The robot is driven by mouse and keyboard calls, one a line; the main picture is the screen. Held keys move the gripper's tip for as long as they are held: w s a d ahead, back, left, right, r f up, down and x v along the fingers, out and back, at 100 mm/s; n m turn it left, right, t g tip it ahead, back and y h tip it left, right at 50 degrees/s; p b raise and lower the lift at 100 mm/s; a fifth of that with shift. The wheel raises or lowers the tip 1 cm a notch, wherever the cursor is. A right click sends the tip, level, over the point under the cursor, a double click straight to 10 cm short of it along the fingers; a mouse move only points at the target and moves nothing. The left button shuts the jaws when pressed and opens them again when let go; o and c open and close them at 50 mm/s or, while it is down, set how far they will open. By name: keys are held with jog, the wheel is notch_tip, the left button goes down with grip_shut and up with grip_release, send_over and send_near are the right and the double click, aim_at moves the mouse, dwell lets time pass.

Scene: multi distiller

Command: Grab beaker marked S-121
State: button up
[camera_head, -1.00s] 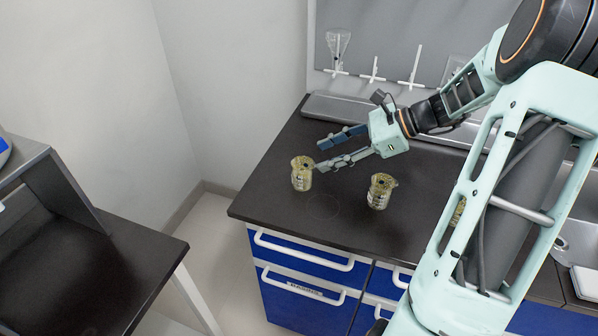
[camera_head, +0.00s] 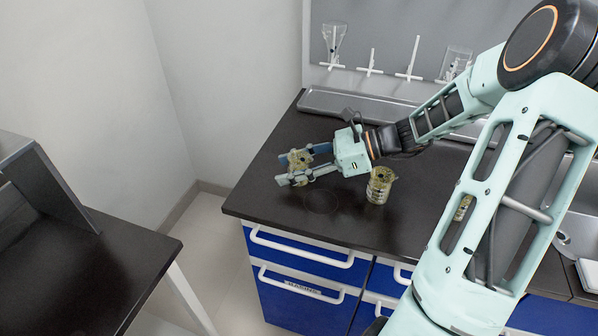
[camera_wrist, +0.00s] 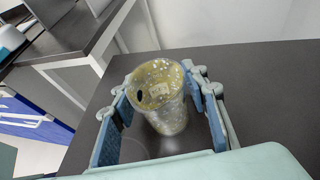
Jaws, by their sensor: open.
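A glass beaker with speckled yellowish contents (camera_head: 300,160) stands near the left end of the dark counter. It also shows in the wrist view (camera_wrist: 160,95), upright between the fingers. My gripper (camera_head: 290,168) is open, with one finger on each side of this beaker; I cannot tell whether either finger touches it. A second, similar beaker (camera_head: 380,186) stands on the counter to the right, below my wrist. A third one (camera_head: 462,208) is mostly hidden behind my arm. The S-121 marking is not readable on any of them.
The dark counter (camera_head: 260,190) sits on blue drawers (camera_head: 300,285) with white handles. A grey panel with white pegs (camera_head: 410,60) and hanging glassware stands behind it. A separate dark table (camera_head: 90,260) is at the left, across a floor gap.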

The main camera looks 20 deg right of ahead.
aim_at(275, 171)
jog(key=x, duration=0.4)
grip_shut()
dwell(0.4)
